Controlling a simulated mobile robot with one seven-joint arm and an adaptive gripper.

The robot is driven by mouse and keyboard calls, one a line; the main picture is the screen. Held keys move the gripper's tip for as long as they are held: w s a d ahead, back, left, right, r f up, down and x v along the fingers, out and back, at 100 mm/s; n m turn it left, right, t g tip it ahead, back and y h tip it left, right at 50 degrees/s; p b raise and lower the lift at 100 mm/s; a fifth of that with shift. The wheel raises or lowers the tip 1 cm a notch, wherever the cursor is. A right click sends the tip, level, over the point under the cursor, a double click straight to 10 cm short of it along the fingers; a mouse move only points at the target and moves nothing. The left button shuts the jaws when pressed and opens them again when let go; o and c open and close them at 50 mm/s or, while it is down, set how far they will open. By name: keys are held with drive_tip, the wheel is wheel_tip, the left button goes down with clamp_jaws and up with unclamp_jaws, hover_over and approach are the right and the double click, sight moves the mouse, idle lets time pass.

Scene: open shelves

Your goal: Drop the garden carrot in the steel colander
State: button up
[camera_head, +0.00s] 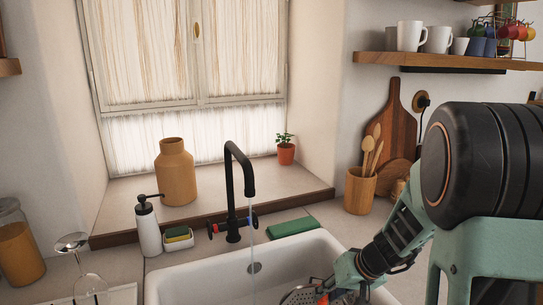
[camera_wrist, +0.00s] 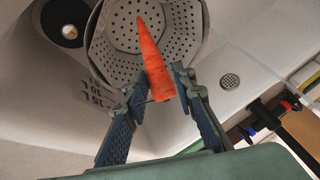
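The orange garden carrot (camera_wrist: 155,60) appears in the wrist view with its narrow tip over the perforated inside of the steel colander (camera_wrist: 98,45). Its thick end is at the near rim, between my fingertips. I cannot tell whether it rests on the colander or hangs just above it. In the head view the colander (camera_head: 297,298) is cut off at the bottom edge, inside the sink, with a bit of the carrot (camera_head: 322,298) beside my gripper.
The white sink (camera_head: 205,283) surrounds the colander. A black tap (camera_head: 231,190) with running water stands behind it. A soap dispenser (camera_head: 148,230), a sponge holder (camera_head: 178,238) and a green block (camera_head: 293,227) line its back edge. A utensil pot (camera_head: 359,192) stands at right.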

drive_tip(key=o, duration=0.3)
drive_tip(key=v, duration=1.2)
